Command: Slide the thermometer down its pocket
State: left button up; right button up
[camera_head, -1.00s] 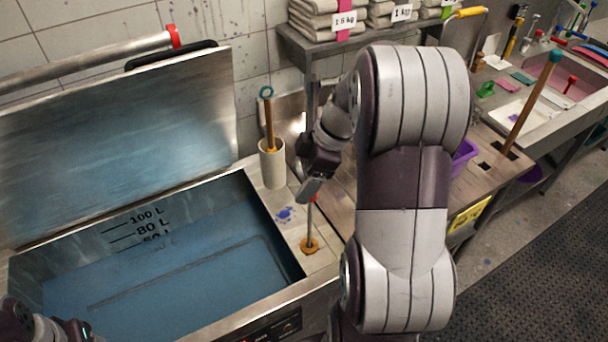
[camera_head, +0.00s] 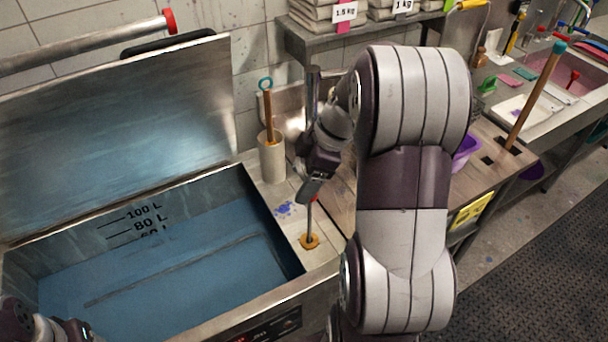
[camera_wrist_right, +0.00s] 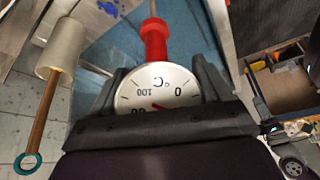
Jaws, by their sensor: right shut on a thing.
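The thermometer shows in the right wrist view as a round white dial (camera_wrist_right: 158,88) marked °C with a red neck (camera_wrist_right: 154,40). My right gripper (camera_head: 310,190) is shut on it, with a dark finger on each side of the dial in the wrist view. In the head view a thin stem (camera_head: 309,218) runs down from the gripper to an orange-brown collar (camera_head: 310,241) on the vat's right ledge. The stem's lower end is hidden at the collar. The dial is hidden behind the gripper in the head view. Only part of my left arm shows at the lower left; its fingertips are out of frame.
The open vat (camera_head: 170,265) of blue liquid lies left of the gripper, its lid (camera_head: 120,130) raised. A beige holder (camera_head: 271,160) with a wooden-handled tool (camera_head: 268,110) stands on the ledge behind. A wooden worktop (camera_head: 490,165) and purple container (camera_head: 465,150) are to the right.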

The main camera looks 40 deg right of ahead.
jog(key=shift+f+b, duration=8.05)
jog(key=shift+f, duration=0.35)
jog(key=shift+s+f+b, duration=0.3)
jog(key=shift+f+b, duration=0.1)
jog(key=shift+b, duration=0.05)
